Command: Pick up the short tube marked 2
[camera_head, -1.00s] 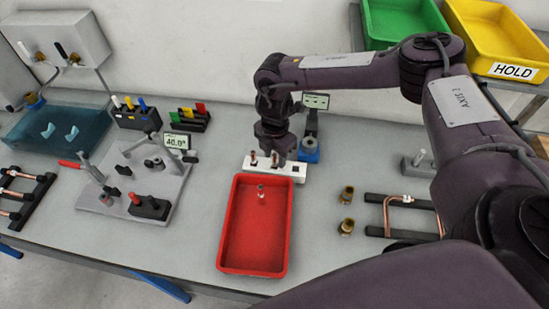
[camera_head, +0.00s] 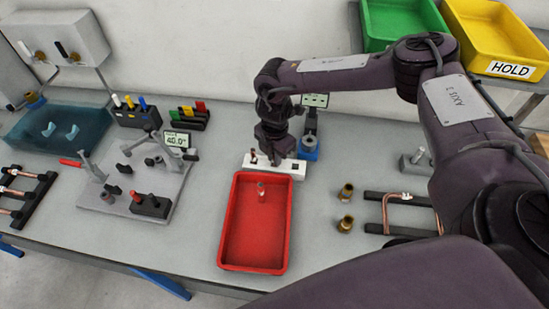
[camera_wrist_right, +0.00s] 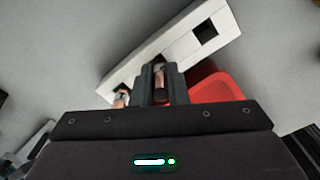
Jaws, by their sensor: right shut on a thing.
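The white block (camera_head: 297,170) stands behind the red tray and holds short copper tubes in square holes. One short tube (camera_head: 253,156) stands at its left end, and it also shows in the right wrist view (camera_wrist_right: 121,99). My right gripper (camera_head: 274,163) is down at the block's middle. In the right wrist view, its two fingers (camera_wrist_right: 160,86) are shut on another short copper tube (camera_wrist_right: 159,79), which seems still in the block. No number mark is readable on the tubes. A square hole at the block's far end is empty. My left gripper is out of view.
The red tray (camera_head: 254,262) lies just in front of the block, with a short tube (camera_head: 261,190) standing in it. A blue-based device (camera_head: 308,147) is close to the block's right.

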